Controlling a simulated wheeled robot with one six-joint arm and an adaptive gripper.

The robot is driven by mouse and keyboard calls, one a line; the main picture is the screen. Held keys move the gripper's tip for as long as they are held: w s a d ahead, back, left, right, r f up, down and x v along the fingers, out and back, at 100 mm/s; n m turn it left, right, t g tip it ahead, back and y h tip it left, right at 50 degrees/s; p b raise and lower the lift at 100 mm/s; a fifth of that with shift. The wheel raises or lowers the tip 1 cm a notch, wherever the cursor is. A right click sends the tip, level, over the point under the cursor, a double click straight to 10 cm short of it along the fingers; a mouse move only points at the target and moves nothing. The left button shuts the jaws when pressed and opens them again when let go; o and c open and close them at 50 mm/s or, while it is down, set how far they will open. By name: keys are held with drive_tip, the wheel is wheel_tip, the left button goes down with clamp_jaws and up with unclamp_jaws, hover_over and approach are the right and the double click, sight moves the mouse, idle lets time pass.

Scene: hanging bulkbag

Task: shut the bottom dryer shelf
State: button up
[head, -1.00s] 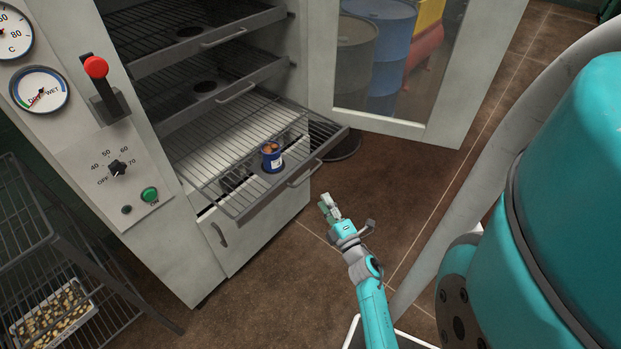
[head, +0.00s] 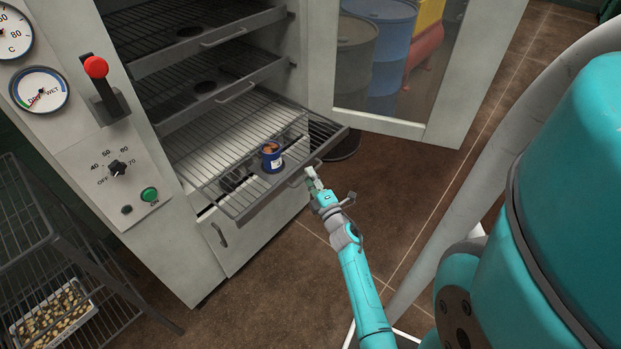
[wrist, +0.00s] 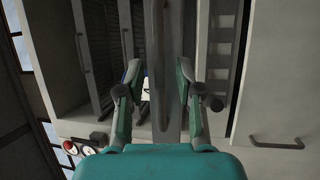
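The bottom dryer shelf (head: 228,152) is a wire rack, pulled well out of the cabinet. A blue can (head: 271,158) with brown contents stands on it near the front. Its front bar carries a handle (head: 297,181). My gripper (head: 313,176) is at the front of this shelf, right by the handle. In the wrist view, my gripper (wrist: 158,72) is open, with its two fingers apart on either side of the shelf's front bar (wrist: 169,45). I cannot tell whether they touch it. The handle's far end is partly hidden by my gripper in the head view.
Two upper shelves (head: 222,88) sit inside the dryer. The glass dryer door (head: 398,123) stands open at the right, with drums (head: 392,38) behind it. A wire rack (head: 40,215) stands at lower left. The floor (head: 400,165) below the door is clear.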

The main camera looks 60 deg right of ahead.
clamp_jaws()
